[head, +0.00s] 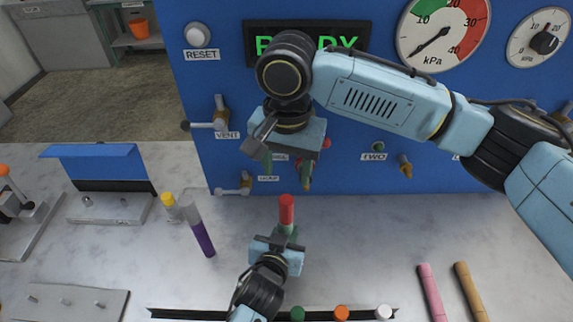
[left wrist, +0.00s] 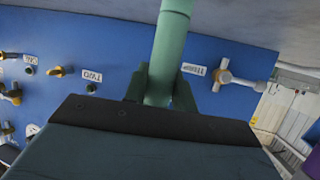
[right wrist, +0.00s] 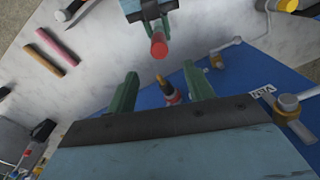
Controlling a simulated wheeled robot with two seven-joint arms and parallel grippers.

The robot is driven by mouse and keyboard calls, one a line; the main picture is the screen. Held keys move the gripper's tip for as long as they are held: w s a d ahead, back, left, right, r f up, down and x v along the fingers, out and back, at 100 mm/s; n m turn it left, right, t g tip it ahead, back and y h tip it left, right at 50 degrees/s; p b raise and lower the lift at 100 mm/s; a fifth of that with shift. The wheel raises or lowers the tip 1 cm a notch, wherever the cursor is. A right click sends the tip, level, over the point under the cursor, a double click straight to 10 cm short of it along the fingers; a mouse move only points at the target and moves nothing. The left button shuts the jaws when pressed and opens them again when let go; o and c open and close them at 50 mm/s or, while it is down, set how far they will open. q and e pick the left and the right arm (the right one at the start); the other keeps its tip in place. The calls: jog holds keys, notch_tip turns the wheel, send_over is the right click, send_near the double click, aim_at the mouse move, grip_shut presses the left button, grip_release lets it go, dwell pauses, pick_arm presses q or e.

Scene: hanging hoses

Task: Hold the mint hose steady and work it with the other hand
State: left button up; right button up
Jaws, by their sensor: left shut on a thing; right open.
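My left gripper (head: 284,236) is low in the middle of the head view, shut on the mint hose. The mint hose (left wrist: 172,45) shows between the left fingers in the left wrist view. Its red end (head: 287,210) stands up above the left gripper in the head view and also shows in the right wrist view (right wrist: 158,45). My right gripper (head: 287,178) is open in front of the blue panel, above and apart from the red end. In the right wrist view, a brass-tipped fitting with a red ring (right wrist: 167,90) shows between its open fingers.
The blue panel (head: 345,178) has a VENT valve (head: 215,122), a lower valve (head: 240,187) and gauges. A purple and grey tube (head: 202,238) stands left of the left gripper. Pink (head: 431,291) and tan (head: 470,291) rods lie at right.

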aim_at(287, 199)
notch_tip(287, 199, down, 12)
jog(key=shift+s+r, duration=0.1)
dwell(0.5)
jog(key=c, duration=1.1)
jog(key=shift+r, duration=0.7)
jog(key=shift+r, duration=2.5)
jog(key=shift+r, duration=0.15)
